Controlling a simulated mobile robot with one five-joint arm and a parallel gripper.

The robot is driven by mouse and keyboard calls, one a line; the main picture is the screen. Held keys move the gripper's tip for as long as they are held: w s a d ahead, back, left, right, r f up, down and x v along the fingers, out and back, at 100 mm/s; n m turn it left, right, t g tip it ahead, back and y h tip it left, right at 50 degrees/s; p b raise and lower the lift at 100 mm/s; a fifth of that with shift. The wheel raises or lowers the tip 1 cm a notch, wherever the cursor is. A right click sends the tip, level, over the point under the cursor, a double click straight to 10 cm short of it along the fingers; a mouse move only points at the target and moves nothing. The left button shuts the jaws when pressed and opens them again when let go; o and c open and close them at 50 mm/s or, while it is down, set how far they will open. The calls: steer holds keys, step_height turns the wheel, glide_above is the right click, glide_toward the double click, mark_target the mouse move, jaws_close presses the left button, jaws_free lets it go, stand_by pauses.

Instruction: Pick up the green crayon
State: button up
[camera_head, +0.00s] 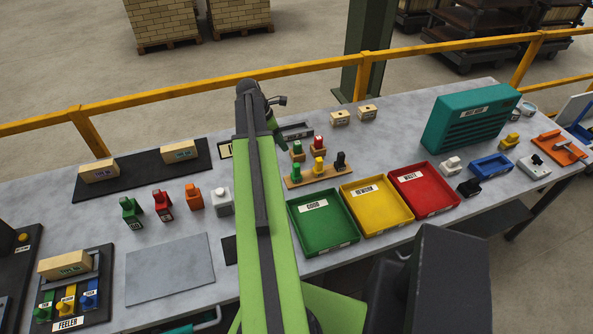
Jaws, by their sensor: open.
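A wooden rack (309,182) stands mid-table, just right of my arm, with short upright crayon-like pieces in it. A green one (296,173) is at its left end, beside a yellow one (319,167) and a black one (340,160). Just behind are another green piece (297,147) and a red piece (318,143), each on a small wooden base. I cannot tell which green piece is the crayon. My gripper (279,101) is at the arm's far end, open, above the table's back part, behind and apart from the rack. My arm covers the area left of the rack.
Green (351,244), yellow (407,213) and red (455,204) trays stand in front and right of the rack. A teal box (435,150) stands farther right. Green, red, orange and white blocks are left of my arm. A yellow rail (220,84) runs behind the table.

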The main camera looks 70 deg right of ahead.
steer(key=b, duration=1.1)
glide_toward(296, 165)
steer(key=x, duration=0.5)
steer(key=shift+s, duration=0.1)
steer(key=shift+s+f, duration=0.1)
steer(key=shift+f, duration=0.05)
steer(key=b+x, duration=0.5)
steer(key=shift+w+d+f, duration=0.15)
steer(key=shift+w, duration=0.1)
steer(key=shift+r, duration=0.2)
jaws_close()
